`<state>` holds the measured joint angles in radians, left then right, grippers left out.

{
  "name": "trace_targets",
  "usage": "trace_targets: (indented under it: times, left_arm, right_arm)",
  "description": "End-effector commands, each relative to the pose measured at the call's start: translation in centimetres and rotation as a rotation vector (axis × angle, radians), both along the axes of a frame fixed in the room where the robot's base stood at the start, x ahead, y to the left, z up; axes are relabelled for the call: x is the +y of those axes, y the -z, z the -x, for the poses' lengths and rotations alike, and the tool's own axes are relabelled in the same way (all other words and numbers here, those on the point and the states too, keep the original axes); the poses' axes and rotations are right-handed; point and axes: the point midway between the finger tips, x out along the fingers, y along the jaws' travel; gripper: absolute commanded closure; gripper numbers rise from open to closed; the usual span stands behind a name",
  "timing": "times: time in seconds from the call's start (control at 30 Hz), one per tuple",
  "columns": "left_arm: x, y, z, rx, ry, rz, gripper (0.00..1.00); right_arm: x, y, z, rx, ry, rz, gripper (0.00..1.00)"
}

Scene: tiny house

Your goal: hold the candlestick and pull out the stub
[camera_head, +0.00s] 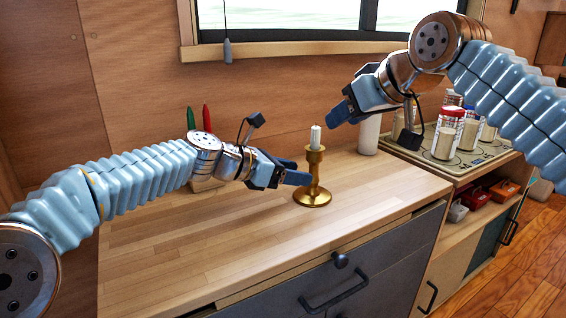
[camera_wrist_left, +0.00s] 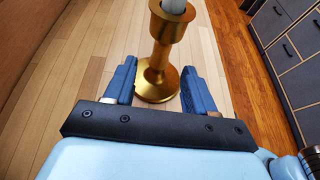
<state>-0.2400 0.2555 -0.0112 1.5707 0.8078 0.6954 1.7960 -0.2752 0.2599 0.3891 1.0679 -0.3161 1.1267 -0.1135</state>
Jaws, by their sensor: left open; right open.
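A brass candlestick (camera_head: 313,184) stands upright on the wooden counter (camera_head: 230,240), with a short white candle stub (camera_head: 315,137) upright in its cup. My left gripper (camera_head: 296,176) is open at the left side of the candlestick, low by its stem. In the left wrist view, the candlestick (camera_wrist_left: 158,80) stands ahead between the two blue fingers of my left gripper (camera_wrist_left: 158,85), and the stub's lower part (camera_wrist_left: 173,5) shows at the top edge. My right gripper (camera_head: 338,112) is open and empty, above and to the right of the stub.
A white cylinder (camera_head: 369,134) stands behind and right of the candlestick. A block with red and green handles (camera_head: 207,120) is behind my left arm. The counter's front is clear.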

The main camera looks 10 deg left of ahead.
Motion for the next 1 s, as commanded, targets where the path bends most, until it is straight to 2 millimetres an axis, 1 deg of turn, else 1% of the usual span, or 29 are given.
trace_targets:
  times: [0.03, 0.1, 0.2, 0.33, 0.5, 0.77, 0.8, 0.83, 1.0]
  left_arm:
    - [-1.0, 0.5, -0.6, 0.002, 0.003, -0.001, 0.45]
    - [-2.2, 1.1, -1.3, 0.001, 0.003, -0.001, 0.45]
    - [-3.6, 1.8, -2.4, 0.001, 0.002, -0.002, 0.45]
    - [-5.0, 2.5, -3.3, 0.0, 0.001, -0.001, 0.45]
    - [-5.9, 2.9, -3.9, -0.001, -0.001, -0.001, 0.45]
    - [-6.0, 3.0, -4.0, -0.001, -0.001, -0.001, 0.45]
    - [-6.0, 3.0, -4.0, -0.001, -0.001, -0.001, 0.46]
    - [-6.0, 3.0, -4.0, -0.001, -0.001, -0.001, 0.51]
    - [-6.0, 3.0, -4.0, -0.001, -0.001, -0.001, 0.77]
  right_arm:
    - [0.0, 0.0, 0.0, 0.0, 0.0, 0.0, 0.57]
    - [0.0, 0.0, 0.0, 0.0, 0.0, 0.0, 0.57]
    - [0.0, 0.0, 0.0, 0.0, 0.001, 0.001, 0.57]
    - [0.0, 0.0, 0.0, 0.0, 0.001, 0.0, 0.57]
    - [0.0, 0.0, 0.0, 0.0, 0.001, 0.0, 0.57]
    - [0.0, 0.0, 0.0, 0.0, 0.001, 0.0, 0.57]
    - [0.0, 0.0, 0.0, 0.0, 0.001, 0.0, 0.57]
    - [0.0, 0.0, 0.0, 0.0, 0.001, 0.0, 0.57]
    - [0.0, 0.0, 0.0, 0.0, 0.001, 0.0, 0.57]
